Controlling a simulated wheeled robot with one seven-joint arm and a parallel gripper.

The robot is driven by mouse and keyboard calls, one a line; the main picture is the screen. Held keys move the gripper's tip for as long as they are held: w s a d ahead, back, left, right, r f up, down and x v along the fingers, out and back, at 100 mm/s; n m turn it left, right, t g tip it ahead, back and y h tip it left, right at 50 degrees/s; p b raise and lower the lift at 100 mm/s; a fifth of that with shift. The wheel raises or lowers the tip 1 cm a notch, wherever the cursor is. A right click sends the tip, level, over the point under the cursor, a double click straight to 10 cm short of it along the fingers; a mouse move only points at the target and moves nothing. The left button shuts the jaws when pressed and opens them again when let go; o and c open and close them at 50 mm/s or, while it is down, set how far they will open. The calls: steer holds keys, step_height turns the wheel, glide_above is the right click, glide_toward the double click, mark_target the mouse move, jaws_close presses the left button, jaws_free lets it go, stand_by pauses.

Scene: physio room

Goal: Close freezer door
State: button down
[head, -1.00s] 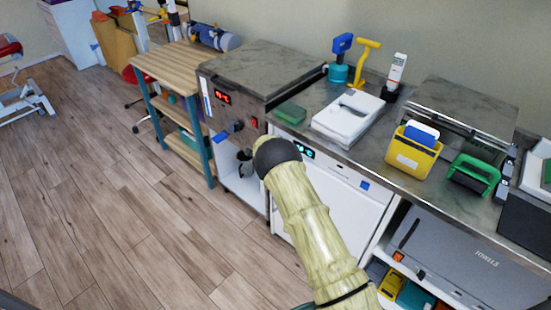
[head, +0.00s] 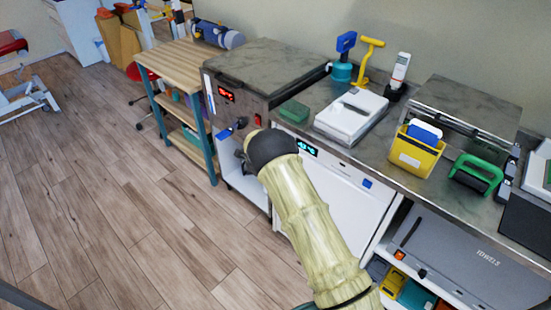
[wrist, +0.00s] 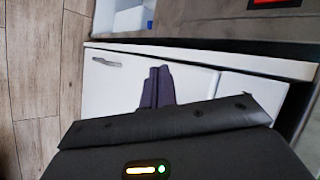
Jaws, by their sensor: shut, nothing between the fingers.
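The freezer is the white appliance under the counter in the head view. Its white front door (head: 352,200) sits below a strip with a lit display (head: 307,148). My arm crosses in front of its left part. In the wrist view, the white door (wrist: 120,85) shows sideways with a small grey handle (wrist: 107,62). I cannot tell whether the door is flush or slightly ajar. My gripper (wrist: 157,88) is shut and empty, its dark fingers in front of the white door; contact is unclear. In the head view my gripper is hidden behind my arm.
A steel unit with a red display (head: 227,95) stands left of the freezer. The counter above holds a white box (head: 350,115), a yellow bin (head: 416,150) and a green tool (head: 476,174). A grey towels drawer (head: 455,255) is at right. The wooden floor (head: 110,215) at left is clear.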

steer(key=s+a+r, duration=0.3)
steer(key=s+r, duration=0.1)
steer(key=shift+a+r, duration=0.2)
steer(key=shift+w, duration=0.1)
